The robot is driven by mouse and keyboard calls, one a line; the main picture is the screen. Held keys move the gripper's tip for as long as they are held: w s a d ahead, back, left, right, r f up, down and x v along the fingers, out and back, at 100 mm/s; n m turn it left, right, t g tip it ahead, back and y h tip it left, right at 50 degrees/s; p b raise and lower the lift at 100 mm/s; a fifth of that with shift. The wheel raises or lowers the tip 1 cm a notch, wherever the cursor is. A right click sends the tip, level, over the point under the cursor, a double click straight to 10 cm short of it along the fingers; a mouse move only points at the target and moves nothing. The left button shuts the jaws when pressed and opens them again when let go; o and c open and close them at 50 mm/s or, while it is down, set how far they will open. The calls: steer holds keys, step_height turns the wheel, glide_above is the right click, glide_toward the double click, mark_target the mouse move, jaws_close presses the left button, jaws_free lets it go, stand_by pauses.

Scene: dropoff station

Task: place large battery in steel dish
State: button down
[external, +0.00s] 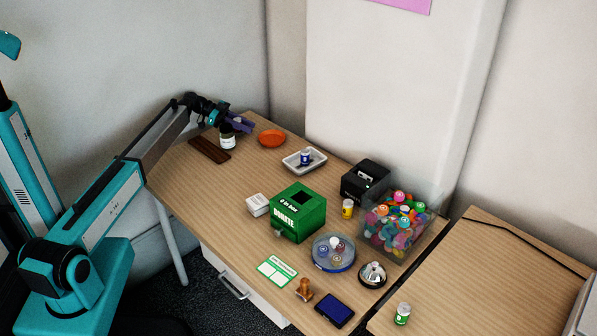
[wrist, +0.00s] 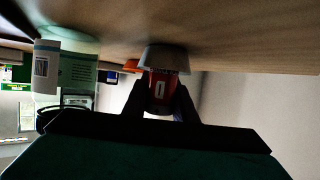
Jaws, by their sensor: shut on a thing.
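In the wrist view, which is upside down with the table at the top, my gripper (wrist: 162,98) is shut on a red battery (wrist: 159,86) with a small white label. The grey steel dish (wrist: 166,58) stands on the table directly beyond the battery, its rim overlapping the battery's end in the picture. I cannot tell whether the battery is inside the dish or just above it. The battery and dish are not clear there.
An orange dish (external: 271,138) and a white tray (external: 292,166) holding a blue item lie to the right. A green donation box (external: 298,213) stands farther right.

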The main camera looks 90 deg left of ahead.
mark_target(239, 119)
steer(key=shift+f, duration=0.3)
steer(key=shift+f, duration=0.15)
steer(key=c, duration=1.4)
jaws_free()
steer(key=shift+c, duration=0.2)
steer(key=shift+r, duration=0.2)
steer(key=v, duration=0.3)
steer(key=shift+s+r, duration=0.15)
step_height(239, 119, up, 5)
steer(key=shift+r, duration=0.85)
